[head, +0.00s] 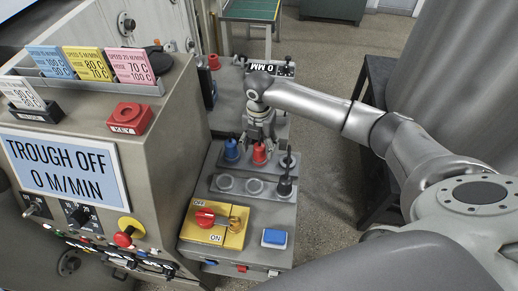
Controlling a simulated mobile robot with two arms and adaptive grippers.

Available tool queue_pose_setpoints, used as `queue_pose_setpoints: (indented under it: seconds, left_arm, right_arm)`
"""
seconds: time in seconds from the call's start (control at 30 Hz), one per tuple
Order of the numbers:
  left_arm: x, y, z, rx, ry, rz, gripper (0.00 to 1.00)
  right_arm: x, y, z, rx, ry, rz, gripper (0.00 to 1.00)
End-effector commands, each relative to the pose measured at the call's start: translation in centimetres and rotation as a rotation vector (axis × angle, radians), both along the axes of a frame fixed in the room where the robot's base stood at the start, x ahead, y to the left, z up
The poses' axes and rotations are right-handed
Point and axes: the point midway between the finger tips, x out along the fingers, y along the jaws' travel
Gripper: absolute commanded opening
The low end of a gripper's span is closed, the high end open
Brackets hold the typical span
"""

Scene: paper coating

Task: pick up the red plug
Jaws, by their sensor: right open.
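The red plug (259,154) stands upright in the back row of a grey stepped panel (213,160), between a blue plug (231,150) and a socket position at its right. My right gripper (259,140) is open and points down directly over the red plug. Its fingertips are close around the plug's top; whether they touch it I cannot tell. The gripper hides part of the upper plug. My left gripper is not in view.
A black plug (285,185) stands in the front row. A control cabinet with a TROUGH OFF display (66,172) stands left. Open floor lies right.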

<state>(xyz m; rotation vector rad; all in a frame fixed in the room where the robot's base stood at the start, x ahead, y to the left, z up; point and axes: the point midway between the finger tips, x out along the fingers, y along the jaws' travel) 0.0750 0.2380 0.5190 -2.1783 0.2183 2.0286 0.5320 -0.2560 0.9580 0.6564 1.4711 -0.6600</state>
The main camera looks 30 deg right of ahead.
Motion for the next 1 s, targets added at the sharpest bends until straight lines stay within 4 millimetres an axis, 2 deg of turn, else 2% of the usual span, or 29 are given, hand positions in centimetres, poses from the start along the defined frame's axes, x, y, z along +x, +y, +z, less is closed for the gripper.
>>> queue_pose_setpoints:
  seconds: [0.1, 0.2, 0.43, 0.6, 0.83, 1.0]
  left_arm:
    - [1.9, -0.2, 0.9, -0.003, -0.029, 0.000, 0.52]
    - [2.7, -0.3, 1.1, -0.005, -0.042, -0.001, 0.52]
    - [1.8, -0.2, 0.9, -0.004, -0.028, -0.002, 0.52]
    - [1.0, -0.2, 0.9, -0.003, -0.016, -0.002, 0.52]
    - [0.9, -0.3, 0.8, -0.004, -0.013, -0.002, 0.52]
    - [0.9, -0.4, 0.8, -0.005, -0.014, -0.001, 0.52]
  right_arm:
    - [0.0, 0.1, -1.4, 0.000, 0.001, -0.001, 0.58]
    - [0.0, 0.0, -2.1, -0.001, -0.001, 0.000, 0.58]
    - [0.0, 0.0, -2.3, 0.000, -0.001, 0.001, 0.58]
    - [0.0, 0.0, -2.3, 0.000, -0.001, 0.000, 0.36]
    - [0.0, 0.0, -2.3, 0.000, -0.001, 0.000, 0.07]
    - [0.0, 0.0, -2.2, 0.000, -0.003, 0.000, 0.06]
